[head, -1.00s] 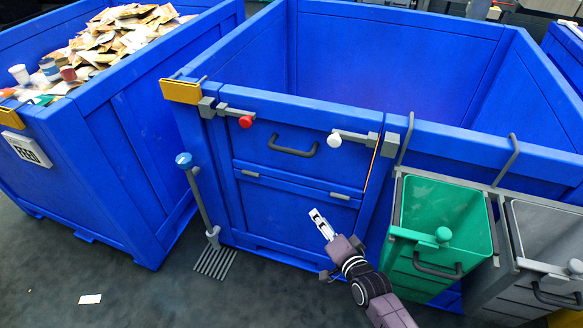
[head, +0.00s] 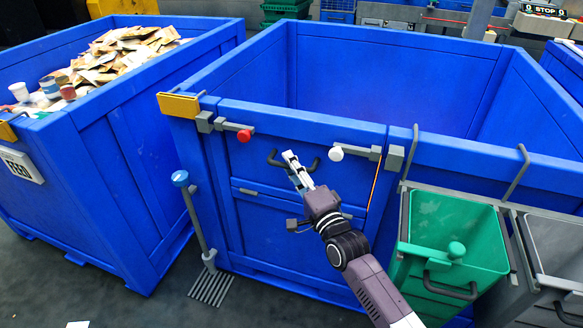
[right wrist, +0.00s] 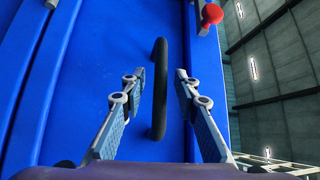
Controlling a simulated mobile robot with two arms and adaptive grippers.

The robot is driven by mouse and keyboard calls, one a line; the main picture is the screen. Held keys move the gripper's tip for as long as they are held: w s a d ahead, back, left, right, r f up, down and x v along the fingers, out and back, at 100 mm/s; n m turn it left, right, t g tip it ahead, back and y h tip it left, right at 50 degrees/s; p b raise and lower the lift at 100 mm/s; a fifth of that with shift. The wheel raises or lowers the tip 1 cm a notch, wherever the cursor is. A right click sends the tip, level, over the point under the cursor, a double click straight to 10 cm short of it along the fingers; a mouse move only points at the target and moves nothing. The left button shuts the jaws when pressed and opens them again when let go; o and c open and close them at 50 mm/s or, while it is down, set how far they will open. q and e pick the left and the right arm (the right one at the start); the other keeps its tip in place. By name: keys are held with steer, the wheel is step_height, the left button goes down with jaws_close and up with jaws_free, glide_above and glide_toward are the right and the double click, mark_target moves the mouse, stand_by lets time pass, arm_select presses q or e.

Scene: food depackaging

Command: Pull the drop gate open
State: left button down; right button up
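The drop gate (head: 246,166) is the blue panel in the front wall of the empty blue bin, and it stands upright. Its dark bar handle (head: 315,165) is partly hidden by my right gripper (head: 291,158) in the head view. In the right wrist view, the handle (right wrist: 158,100) stands between the two fingers of the right gripper (right wrist: 160,75), with a gap on both sides. The right gripper is open. A red knob (head: 244,136) and a white knob (head: 336,154) sit on grey latches at the gate's upper corners. My left gripper is out of view.
A blue bin (head: 110,120) full of packets and cups stands at left. A green bin (head: 440,225) and a grey bin (head: 555,240) hang at right. A blue-topped lever (head: 190,200) stands left of the gate.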

jaws_close()
steer(key=shift+s+f, duration=0.1)
steer(key=shift+f, duration=0.05)
stand_by(0.5)
